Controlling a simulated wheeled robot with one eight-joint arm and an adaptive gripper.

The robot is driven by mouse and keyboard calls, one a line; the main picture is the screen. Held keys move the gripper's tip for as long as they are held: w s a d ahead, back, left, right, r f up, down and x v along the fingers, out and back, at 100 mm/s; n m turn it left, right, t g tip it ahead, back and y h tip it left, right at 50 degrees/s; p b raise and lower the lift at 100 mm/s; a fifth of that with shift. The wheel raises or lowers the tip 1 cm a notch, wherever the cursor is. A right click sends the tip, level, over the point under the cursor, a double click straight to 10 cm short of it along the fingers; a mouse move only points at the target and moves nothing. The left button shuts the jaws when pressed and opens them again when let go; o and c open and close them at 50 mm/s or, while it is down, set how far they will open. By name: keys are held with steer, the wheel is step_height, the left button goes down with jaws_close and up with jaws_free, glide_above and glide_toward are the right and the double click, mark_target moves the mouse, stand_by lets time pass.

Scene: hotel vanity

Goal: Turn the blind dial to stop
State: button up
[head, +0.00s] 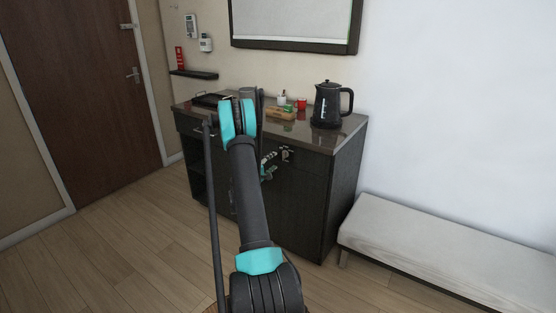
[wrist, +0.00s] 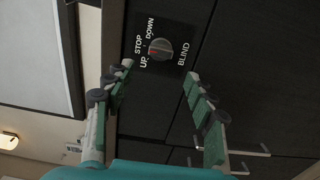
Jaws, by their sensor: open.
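The blind dial (wrist: 160,48) is a round grey knob on a dark panel marked STOP, DOWN, UP and BLIND. A red mark on the knob shows on its side towards UP. In the head view, the dial panel (head: 287,153) is on the upper front of the dark cabinet. My gripper (wrist: 158,70) is open and empty, with its fingers spread below the dial in the wrist view. The fingers look apart from the knob. In the head view my gripper (head: 268,167) is just left of the panel, partly hidden by my arm.
The dark cabinet (head: 340,185) carries a black kettle (head: 327,105), a red cup (head: 301,103) and a small wooden box (head: 281,113) on top. A bench (head: 440,238) stands to the right. Cabinet handles (wrist: 250,151) show in the wrist view. The floor at left is clear.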

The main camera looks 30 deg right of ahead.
steer(key=shift+v, duration=2.2)
steer(key=s+a+r+m+g+y, duration=0.2)
steer(key=s+a+r+m+y, duration=0.35)
steer(key=s+a, duration=0.75)
steer(key=s+a+f+y, duration=0.2)
steer(key=s+a+y, duration=0.9)
steer(key=s+a, duration=1.2)
steer(key=a+n, duration=0.1)
steer(key=a, duration=0.2)
steer(key=shift+a+f+g, duration=0.2)
steer(key=shift+f+g, duration=0.05)
steer(key=shift+g, duration=0.15)
